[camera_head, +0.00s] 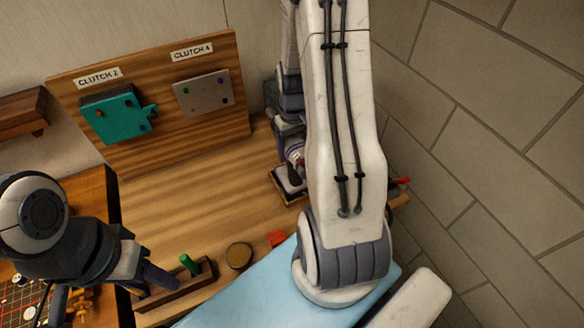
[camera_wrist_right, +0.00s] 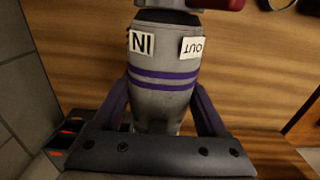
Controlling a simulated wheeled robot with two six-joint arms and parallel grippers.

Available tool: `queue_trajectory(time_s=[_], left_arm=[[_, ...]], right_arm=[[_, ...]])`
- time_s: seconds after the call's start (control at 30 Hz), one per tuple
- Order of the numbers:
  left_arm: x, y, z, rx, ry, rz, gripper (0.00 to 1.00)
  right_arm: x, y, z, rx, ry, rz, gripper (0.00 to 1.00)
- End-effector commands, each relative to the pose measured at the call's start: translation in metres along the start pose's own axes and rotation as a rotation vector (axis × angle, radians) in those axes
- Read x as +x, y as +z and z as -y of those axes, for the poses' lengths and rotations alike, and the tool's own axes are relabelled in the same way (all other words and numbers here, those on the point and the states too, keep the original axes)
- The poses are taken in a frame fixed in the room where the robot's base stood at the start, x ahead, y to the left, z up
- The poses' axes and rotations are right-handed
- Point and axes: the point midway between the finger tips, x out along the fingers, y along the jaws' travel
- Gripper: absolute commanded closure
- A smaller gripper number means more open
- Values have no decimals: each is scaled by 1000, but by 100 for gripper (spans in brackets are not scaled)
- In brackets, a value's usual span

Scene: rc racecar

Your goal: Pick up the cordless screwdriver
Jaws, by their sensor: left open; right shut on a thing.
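The cordless screwdriver (camera_wrist_right: 163,75) fills the middle of the right wrist view, a grey body with two purple bands, "IN" and "OUT" labels and a black and dark red part at the top edge. My right gripper (camera_wrist_right: 162,105) is shut on this body, one finger on each side. In the head view a small part of the screwdriver (camera_head: 294,152) shows beside my right arm, above a dark-edged holder (camera_head: 289,198); whether it touches the holder cannot be told. My left gripper (camera_head: 108,285) is open and empty at the lower left.
A wooden board with "CLUTCH 2" and "CLUTCH 4" labels carries a teal plate (camera_head: 118,114) and a grey plate (camera_head: 204,93). A wooden rack (camera_head: 176,288) with a green peg, a round tin (camera_head: 238,256) and a red piece (camera_head: 277,237) lie along the front. The bench middle is clear.

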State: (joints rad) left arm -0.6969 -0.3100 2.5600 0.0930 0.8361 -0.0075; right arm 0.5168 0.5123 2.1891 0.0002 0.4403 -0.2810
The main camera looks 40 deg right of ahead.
Motion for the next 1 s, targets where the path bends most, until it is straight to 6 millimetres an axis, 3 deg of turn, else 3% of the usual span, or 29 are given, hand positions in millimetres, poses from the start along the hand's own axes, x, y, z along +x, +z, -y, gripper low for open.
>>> queue_trajectory(time_s=[0.37,0.87,1.0], left_arm=[[-1,0,0,0,0,0,50],[14,1,1,-3,0,0,50],[17,1,1,-3,0,0,50]], right_arm=[[-8,-2,0,0,1,-5,100],[-46,-2,0,0,2,-7,100],[-52,7,-7,3,2,-6,100]])
